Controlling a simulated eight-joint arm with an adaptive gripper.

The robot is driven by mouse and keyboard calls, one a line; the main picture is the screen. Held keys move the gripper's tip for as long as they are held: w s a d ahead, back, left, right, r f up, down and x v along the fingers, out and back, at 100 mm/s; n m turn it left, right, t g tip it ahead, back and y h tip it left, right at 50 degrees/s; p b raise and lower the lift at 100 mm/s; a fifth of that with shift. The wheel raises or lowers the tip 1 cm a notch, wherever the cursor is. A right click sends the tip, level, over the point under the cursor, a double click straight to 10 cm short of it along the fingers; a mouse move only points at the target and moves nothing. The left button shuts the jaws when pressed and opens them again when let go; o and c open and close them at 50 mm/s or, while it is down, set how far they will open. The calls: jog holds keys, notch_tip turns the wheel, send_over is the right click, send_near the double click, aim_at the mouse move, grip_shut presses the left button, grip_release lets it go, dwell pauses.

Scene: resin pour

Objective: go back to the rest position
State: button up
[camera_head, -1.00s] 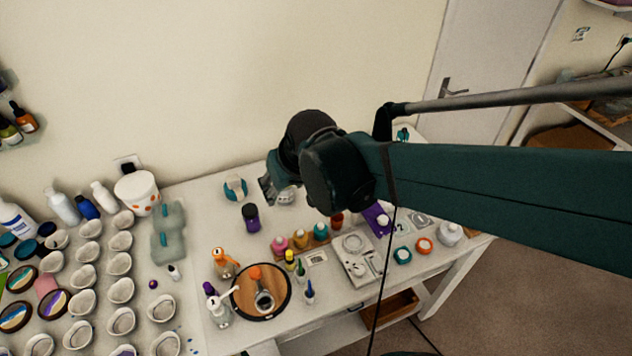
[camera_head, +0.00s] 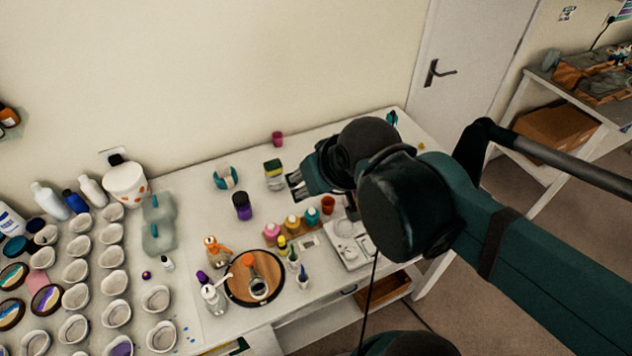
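My gripper (camera_head: 297,186) is in the head view, above the back right part of the white table (camera_head: 205,170). It points left, and its fingers look spread with a gap between them. I see nothing held in it.
A round wooden board (camera_head: 236,290) holds a small cup. Several small colored bottles (camera_head: 292,223) stand in a row below my gripper. Many white cups (camera_head: 118,313) fill the left.

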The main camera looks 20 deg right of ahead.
jog(key=shift+s+d, duration=0.15)
jog(key=shift+s, duration=0.15)
notch_tip(320, 180, down, 6)
jog(key=b, duration=0.6)
dwell(1.4)
